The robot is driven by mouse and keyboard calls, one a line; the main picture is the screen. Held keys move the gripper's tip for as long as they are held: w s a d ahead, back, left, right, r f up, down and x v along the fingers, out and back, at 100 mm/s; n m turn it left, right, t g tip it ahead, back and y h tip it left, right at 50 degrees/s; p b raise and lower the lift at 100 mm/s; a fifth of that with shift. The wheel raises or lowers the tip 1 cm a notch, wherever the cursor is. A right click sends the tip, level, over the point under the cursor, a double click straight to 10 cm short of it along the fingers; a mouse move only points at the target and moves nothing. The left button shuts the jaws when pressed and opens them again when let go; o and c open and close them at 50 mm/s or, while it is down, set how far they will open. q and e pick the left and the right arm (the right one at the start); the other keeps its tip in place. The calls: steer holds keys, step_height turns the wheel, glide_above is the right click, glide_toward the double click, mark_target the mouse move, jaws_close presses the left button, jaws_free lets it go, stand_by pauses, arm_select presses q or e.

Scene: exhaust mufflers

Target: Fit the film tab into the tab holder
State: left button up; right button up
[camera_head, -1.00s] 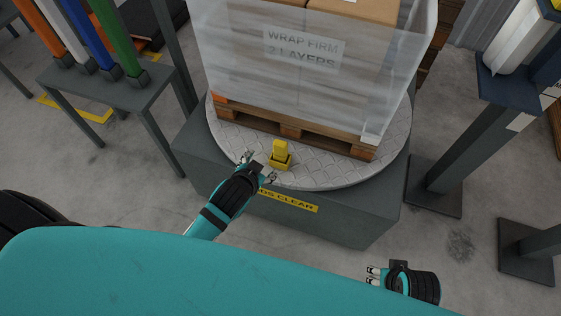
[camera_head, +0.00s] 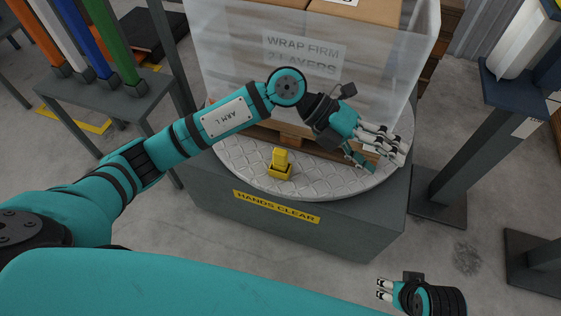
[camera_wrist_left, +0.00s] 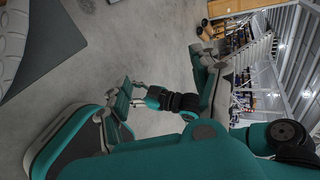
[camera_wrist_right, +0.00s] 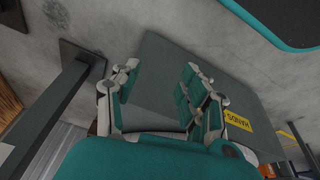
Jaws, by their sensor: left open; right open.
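A yellow holder-like piece (camera_head: 280,170), a small base with an upright block, stands on the front of the round turntable. I take it for the tab holder, but its slot is too small to make out. My left gripper (camera_head: 384,158) is open at the right front of the turntable, by the pallet's right corner and well right of the yellow piece. Its hand hides that corner, and I cannot make out the film tab there. My right gripper (camera_head: 381,289) is open and empty, low in front of the turntable's base. It also shows in the right wrist view (camera_wrist_right: 162,88).
A film-wrapped load (camera_head: 230,65) on a wooden pallet fills the back of the turntable (camera_head: 245,170). A grey base with a "HANDS CLEAR" label (camera_head: 277,207) carries it. A rack of coloured rolls (camera_head: 115,50) stands left, a dark post (camera_head: 470,140) right. Open floor lies in front.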

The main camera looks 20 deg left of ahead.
arm_select(q)
steer(key=w+a+f+y, duration=0.45)
steer(key=a+y, duration=0.25)
steer(key=a, duration=0.3)
steer(key=n+t+y+b, duration=0.1)
steer(key=t+y+b, duration=0.1)
steer(key=y, duration=0.4)
glide_above(282, 151)
step_height(282, 151, down, 8)
steer(key=shift+s+d+r, duration=0.1)
steer(key=shift+s+r, duration=0.05)
step_height(282, 151, down, 4)
steer(key=shift+r, duration=0.1)
steer(key=shift+f+b, duration=0.35)
steer(key=shift+f, duration=0.3)
steer(key=f, duration=0.2)
steer(key=shift+a+f+b, duration=0.3)
steer(key=shift+a+b, duration=0.05)
steer(key=shift+b, duration=0.05)
steer(key=shift+f, duration=0.95)
steer(key=c, duration=1.2)
arm_select(e)
steer(key=r, duration=0.1)
steer(key=r+t, duration=0.1)
steer(key=r, duration=0.1)
steer(key=shift+w+a, duration=0.15)
steer(key=shift+w, duration=0.2)
